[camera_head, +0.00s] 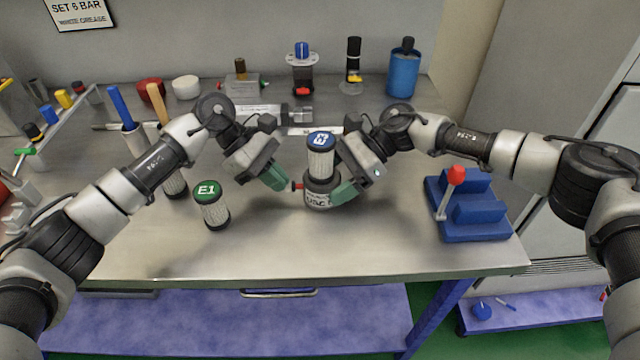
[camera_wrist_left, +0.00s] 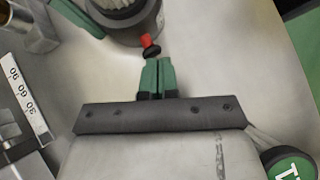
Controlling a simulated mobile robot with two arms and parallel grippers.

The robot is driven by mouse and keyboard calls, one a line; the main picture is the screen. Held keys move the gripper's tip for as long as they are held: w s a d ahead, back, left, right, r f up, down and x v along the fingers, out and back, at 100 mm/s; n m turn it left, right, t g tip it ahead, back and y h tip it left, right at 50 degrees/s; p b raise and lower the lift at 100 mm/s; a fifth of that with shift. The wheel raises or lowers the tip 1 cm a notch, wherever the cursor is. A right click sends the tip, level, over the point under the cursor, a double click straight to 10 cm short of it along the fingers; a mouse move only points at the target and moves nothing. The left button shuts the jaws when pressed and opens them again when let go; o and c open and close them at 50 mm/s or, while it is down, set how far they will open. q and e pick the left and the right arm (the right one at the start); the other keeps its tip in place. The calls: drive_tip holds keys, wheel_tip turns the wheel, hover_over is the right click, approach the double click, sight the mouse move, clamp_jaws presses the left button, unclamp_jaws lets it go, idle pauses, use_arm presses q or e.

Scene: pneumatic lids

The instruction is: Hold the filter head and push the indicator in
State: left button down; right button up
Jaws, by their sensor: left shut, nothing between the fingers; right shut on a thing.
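The filter head (camera_head: 317,198) is a dark grey cup with a pale label, upright on the bench. A white pleated filter with a blue cap (camera_head: 321,140) stands in it. The red indicator (camera_head: 297,186) sticks out of its left side; in the left wrist view the indicator (camera_wrist_left: 147,41) shows red with a black part toward my fingers. My left gripper (camera_head: 283,186) is shut and empty, its green fingertips (camera_wrist_left: 157,62) just short of the indicator or touching it; I cannot tell which. My right gripper (camera_head: 340,196) is shut on the filter head from the right.
A green-capped filter marked E1 (camera_head: 212,207) stands left of the head. A blue fixture with a red-knobbed lever (camera_head: 468,208) stands at the right. Pneumatic parts and a blue canister (camera_head: 403,70) line the back. The bench front (camera_head: 300,250) is clear.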

use_arm(q)
drive_tip(key=shift+d, duration=0.7)
use_arm(e)
drive_tip(key=shift+f, duration=0.15)
use_arm(q)
drive_tip(key=shift+a+r, duration=1.5)
drive_tip(key=shift+a, duration=0.25)
drive_tip(key=v, duration=1.2)
drive_tip(key=shift+w, duration=0.1)
use_arm(e)
drive_tip(key=o, duration=0.9)
drive_tip(key=shift+w, duration=0.1)
